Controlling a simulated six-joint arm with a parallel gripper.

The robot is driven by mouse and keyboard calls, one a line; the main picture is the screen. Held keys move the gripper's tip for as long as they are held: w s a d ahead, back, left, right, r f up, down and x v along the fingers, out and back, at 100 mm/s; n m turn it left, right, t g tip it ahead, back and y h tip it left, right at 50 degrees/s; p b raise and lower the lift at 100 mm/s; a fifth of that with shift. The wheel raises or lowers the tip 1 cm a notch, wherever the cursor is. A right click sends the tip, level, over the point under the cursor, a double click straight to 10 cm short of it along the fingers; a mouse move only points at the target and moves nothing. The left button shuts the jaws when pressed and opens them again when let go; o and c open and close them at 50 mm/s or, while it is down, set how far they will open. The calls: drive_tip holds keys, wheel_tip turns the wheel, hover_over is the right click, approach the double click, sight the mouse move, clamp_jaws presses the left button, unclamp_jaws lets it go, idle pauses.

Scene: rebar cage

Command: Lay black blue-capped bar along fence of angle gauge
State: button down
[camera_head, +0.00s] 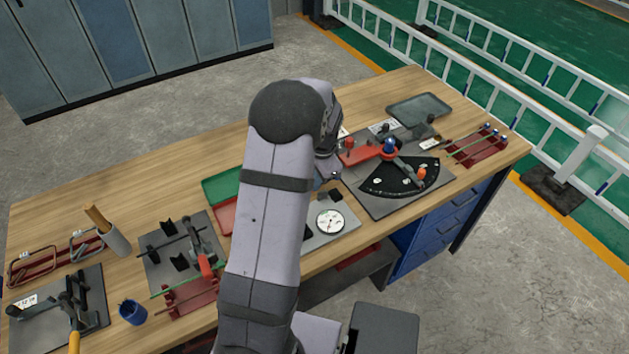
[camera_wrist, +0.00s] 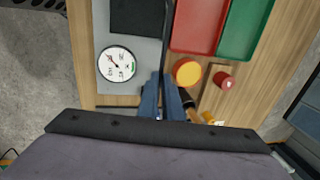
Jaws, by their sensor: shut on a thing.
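In the wrist view my gripper (camera_wrist: 161,88) points down with its two blue-grey fingers close together. A thin dark bar (camera_wrist: 169,40) runs up the picture from between the fingertips, and the fingers are shut on it. I cannot make out its blue cap. In the head view my arm hides most of the gripper and bar. The angle gauge is at the right of the bench, with a black fan-shaped scale (camera_head: 400,180) on a grey plate (camera_head: 377,209). A red clamp (camera_head: 362,154) and a blue knob (camera_head: 388,147) sit at its back. My gripper is left of this gauge.
A dial gauge (camera_head: 330,220) stands on a grey plate beside the angle gauge. Red (camera_wrist: 197,27) and green (camera_wrist: 247,30) trays lie nearby. A red rack (camera_head: 478,150) with several bars is at the right end, near a grey tray (camera_head: 418,107). Other fixtures crowd the left.

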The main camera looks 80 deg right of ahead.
drive_tip(key=shift+r+p, duration=0.1)
drive_tip(key=shift+p, duration=0.25)
drive_tip(key=shift+f+b, duration=2.35)
drive_tip(key=shift+f, duration=1.3)
drive_tip(key=shift+f, duration=0.2)
drive_tip(key=shift+w+d+r, duration=0.1)
drive_tip(key=shift+w+d, duration=0.15)
drive_tip(key=c, duration=1.9)
unclamp_jaws()
drive_tip(key=shift+o, duration=0.2)
drive_tip(key=shift+r, duration=0.1)
wheel_tip(320, 180, up, 7)
drive_tip(key=a+b, duration=0.1)
drive_tip(key=b, duration=0.1)
drive_tip(key=shift+s, duration=0.45)
